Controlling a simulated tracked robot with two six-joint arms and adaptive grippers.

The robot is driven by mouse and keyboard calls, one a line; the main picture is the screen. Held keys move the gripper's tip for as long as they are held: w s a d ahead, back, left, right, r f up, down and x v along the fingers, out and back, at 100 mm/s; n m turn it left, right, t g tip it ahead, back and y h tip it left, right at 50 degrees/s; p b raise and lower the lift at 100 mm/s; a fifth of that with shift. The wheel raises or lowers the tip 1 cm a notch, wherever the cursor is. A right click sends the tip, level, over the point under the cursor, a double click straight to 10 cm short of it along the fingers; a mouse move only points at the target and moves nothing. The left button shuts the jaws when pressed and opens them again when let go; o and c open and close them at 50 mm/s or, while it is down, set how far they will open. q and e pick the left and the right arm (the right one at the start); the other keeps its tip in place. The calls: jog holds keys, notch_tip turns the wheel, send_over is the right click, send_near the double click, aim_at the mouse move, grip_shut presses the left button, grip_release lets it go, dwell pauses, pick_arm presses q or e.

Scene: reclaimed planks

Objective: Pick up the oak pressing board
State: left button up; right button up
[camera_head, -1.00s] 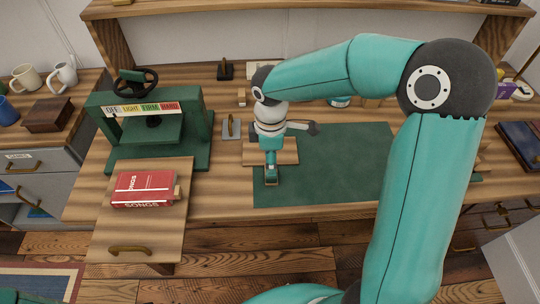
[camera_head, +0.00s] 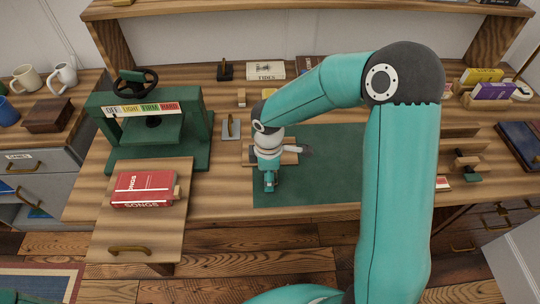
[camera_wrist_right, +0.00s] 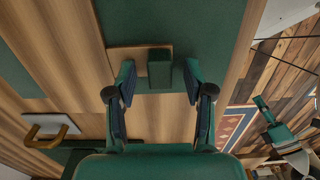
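The oak pressing board (camera_head: 291,157) lies flat on the bench at the left part of the green mat, partly hidden by my right gripper (camera_head: 270,183) in the head view. In the right wrist view, the board (camera_wrist_right: 118,60) shows with an upright green block (camera_wrist_right: 159,70) on it, which looks like its handle. My right gripper (camera_wrist_right: 158,85) is open, with one finger on each side of this block and gaps visible. What looks like my left gripper (camera_wrist_right: 268,112) shows small at the right of the wrist view; its fingers are unclear.
A green press (camera_head: 150,130) stands to the left, with a red book (camera_head: 145,189) on the pulled-out wooden leaf before it. A grey plate with an upright handle (camera_head: 231,129) sits left of the board. The green mat (camera_head: 330,170) is otherwise clear.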

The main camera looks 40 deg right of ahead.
grip_shut()
dwell(0.3)
